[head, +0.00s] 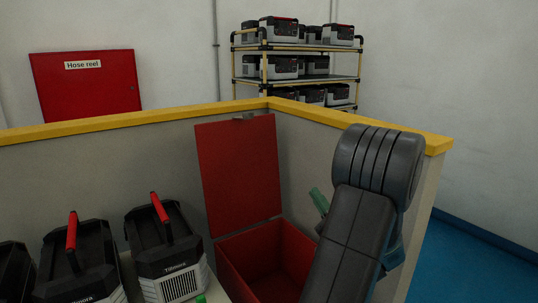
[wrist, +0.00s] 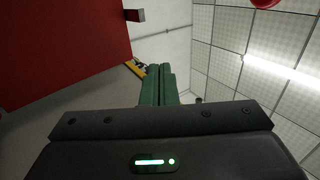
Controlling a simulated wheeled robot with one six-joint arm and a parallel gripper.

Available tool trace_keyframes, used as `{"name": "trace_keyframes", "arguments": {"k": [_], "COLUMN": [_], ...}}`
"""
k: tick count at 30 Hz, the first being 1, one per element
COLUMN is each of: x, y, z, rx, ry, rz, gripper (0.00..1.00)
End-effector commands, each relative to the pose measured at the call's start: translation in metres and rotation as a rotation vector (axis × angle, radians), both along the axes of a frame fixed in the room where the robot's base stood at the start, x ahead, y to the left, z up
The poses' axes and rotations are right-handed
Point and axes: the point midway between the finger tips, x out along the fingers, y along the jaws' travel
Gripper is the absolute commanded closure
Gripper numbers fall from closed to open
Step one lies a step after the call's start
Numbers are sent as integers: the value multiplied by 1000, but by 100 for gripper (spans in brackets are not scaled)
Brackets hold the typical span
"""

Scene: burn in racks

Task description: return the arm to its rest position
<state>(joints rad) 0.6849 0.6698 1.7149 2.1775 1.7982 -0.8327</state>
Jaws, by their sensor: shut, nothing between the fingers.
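My gripper (wrist: 159,78) shows in the wrist view as two green fingers close together with nothing between them. In the head view a green part of my gripper (head: 319,201) pokes out to the left of my dark arm, above the right side of an open red box (head: 237,262). The rest of the gripper is hidden behind my arm. My arm is bent and raised at the right of the head view.
The box's red lid (head: 238,175) stands open against a low wall with a yellow top rail (head: 130,116). Black and grey units (head: 167,245) with red handles stand at left. A rack (head: 298,78) of similar units and a red hose reel cabinet (head: 87,90) are behind.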

Motion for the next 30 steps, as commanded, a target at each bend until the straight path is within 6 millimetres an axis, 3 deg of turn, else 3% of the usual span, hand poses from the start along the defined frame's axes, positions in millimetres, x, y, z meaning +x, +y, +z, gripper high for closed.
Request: {"name": "trace_keyframes", "arguments": {"k": [10,24,30], "x": [-32,-35,-35], "y": [-21,-22,-6], "z": [-25,-27,-33], "rx": [0,-2,-18], "ry": [2,3,17], "rz": [1,4,43], "gripper": [100,100,100]}}
